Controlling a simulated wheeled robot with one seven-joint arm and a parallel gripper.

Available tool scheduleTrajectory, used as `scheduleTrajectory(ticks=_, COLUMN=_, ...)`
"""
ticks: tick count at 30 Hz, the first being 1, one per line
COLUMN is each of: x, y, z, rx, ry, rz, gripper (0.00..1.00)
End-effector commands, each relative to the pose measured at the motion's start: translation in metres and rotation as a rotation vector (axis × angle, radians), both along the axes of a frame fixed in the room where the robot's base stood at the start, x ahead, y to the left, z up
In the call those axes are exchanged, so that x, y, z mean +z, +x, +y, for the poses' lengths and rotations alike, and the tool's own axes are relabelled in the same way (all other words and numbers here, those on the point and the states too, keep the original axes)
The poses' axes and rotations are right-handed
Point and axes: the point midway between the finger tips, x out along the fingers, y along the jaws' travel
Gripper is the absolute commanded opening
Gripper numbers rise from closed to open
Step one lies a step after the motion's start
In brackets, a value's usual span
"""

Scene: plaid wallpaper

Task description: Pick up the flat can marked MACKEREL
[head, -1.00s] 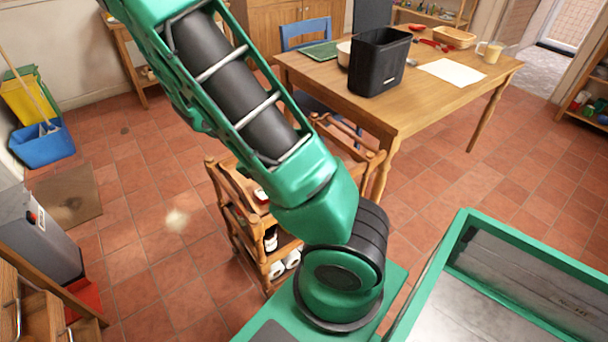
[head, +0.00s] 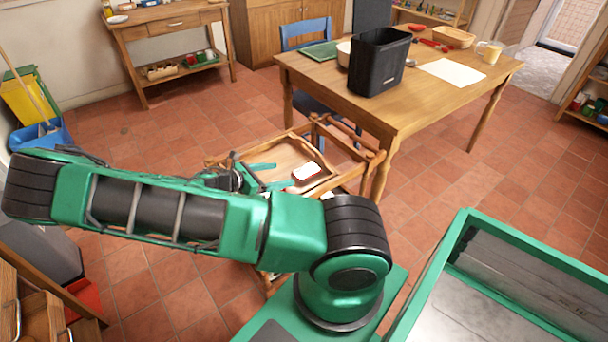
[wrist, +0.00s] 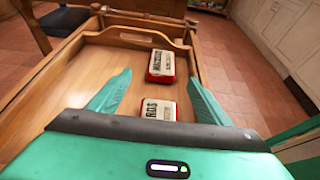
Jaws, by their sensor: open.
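Two flat red-and-white cans lie on the wooden trolley's top tray. The farther can (wrist: 160,66) has dark lettering that may read MACKEREL, but it is too small to be sure. The nearer can (wrist: 158,109) shows part of another word, its lower part hidden behind my gripper's body. My gripper (wrist: 159,78) is open and empty, low over the tray. The nearer can lies between its green fingers, and the farther can sits just beyond the fingertips. In the head view, my gripper (head: 283,176) points right towards one can (head: 307,172); I cannot make out the second can there.
The trolley's top (head: 270,150) has raised wooden edges and posts. A wooden table (head: 430,100) with a black bin (head: 378,62) stands behind it. A side table (head: 165,30) stands at the back left. Tiled floor is free to the left of the trolley.

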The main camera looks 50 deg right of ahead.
Motion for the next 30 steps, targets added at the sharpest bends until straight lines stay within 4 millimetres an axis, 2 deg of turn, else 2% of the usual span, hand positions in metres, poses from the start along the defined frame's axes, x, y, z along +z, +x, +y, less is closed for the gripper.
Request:
scheduleTrajectory(ticks=6, x=-0.012, y=-0.008, z=-0.029, rx=-0.003, ry=0.0, rz=0.0, gripper=0.72)
scheduleTrajectory(ticks=16, x=-0.021, y=-0.013, z=-0.046, rx=-0.004, ry=0.001, rz=-0.001, gripper=0.72)
scheduleTrajectory(ticks=25, x=-0.037, y=-0.023, z=-0.08, rx=-0.005, ry=0.0, rz=-0.001, gripper=0.72)
scheduleTrajectory(ticks=30, x=-0.039, y=-0.023, z=-0.083, rx=-0.002, ry=0.001, rz=-0.003, gripper=0.72)
